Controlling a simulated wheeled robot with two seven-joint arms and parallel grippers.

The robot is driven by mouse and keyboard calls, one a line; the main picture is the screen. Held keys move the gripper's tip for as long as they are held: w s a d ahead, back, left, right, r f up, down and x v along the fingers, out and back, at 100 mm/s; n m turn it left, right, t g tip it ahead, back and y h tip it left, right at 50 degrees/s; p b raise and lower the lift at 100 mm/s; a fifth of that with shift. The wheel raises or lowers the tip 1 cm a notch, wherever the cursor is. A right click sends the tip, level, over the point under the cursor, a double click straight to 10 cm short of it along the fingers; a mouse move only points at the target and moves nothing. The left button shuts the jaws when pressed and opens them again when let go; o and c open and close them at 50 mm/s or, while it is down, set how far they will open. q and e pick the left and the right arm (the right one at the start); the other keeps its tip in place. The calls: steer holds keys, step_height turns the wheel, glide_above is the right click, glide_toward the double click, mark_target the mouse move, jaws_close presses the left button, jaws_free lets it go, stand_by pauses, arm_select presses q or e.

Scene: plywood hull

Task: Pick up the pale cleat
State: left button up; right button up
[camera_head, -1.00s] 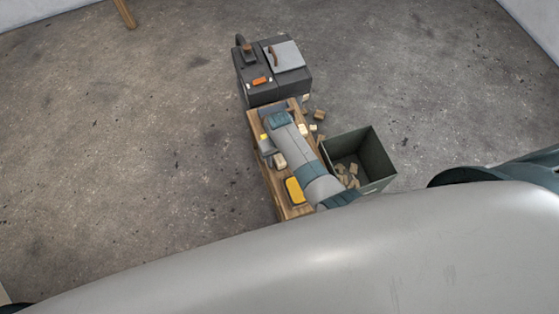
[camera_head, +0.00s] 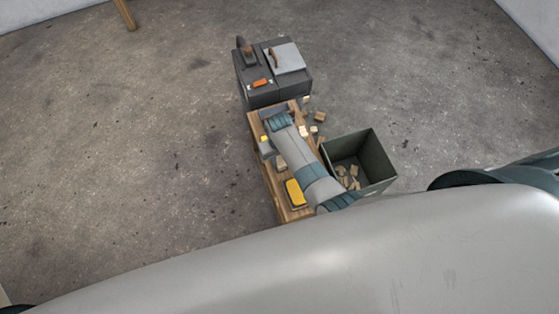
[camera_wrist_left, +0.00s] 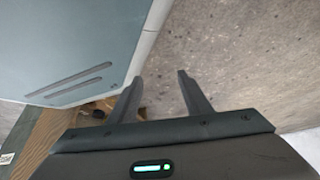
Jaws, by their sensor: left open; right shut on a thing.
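My right arm reaches from the lower right over the wooden bench in the head view. Its gripper (camera_head: 305,108) is small and partly hidden at the far end of the arm, shut on a small pale block that looks like the pale cleat (camera_head: 306,99). The grip itself is too small to see clearly. Another small pale block (camera_head: 303,131) lies close to the right side of my forearm. My left gripper (camera_wrist_left: 162,88) is open in the left wrist view, with nothing between its fingers and bare floor beyond them. I cannot make it out in the head view.
The bench (camera_head: 283,205) also holds a yellow item (camera_head: 295,192). A dark cabinet (camera_head: 275,95) stands behind it. A green open bin (camera_head: 376,160) holding several wooden pieces stands at the right. Loose blocks (camera_head: 320,116) lie nearby. The floor (camera_head: 130,140) to the left is clear.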

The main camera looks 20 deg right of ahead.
mark_target(281, 160)
steer(key=shift+r, duration=0.15)
steer(key=shift+r, duration=0.55)
steer(key=r, duration=0.3)
steer(key=shift+s+d, duration=0.2)
steer(key=shift+d, duration=0.05)
arm_select(q)
steer(key=shift+s+a+f+g+p, duration=0.2)
steer(key=shift+s+a, duration=0.1)
steer(key=shift+s, duration=0.3)
steer(key=shift+s+a+f+g+p, duration=0.1)
steer(key=shift+s+a+g+p, duration=0.15)
steer(key=shift+s, duration=0.35)
arm_select(e)
steer(key=s+d+r, duration=0.6)
steer(key=s+d, duration=0.1)
steer(key=d, duration=0.1)
steer(key=shift+d+r, duration=0.3)
steer(key=shift+d, duration=0.05)
steer(key=shift+w, duration=0.1)
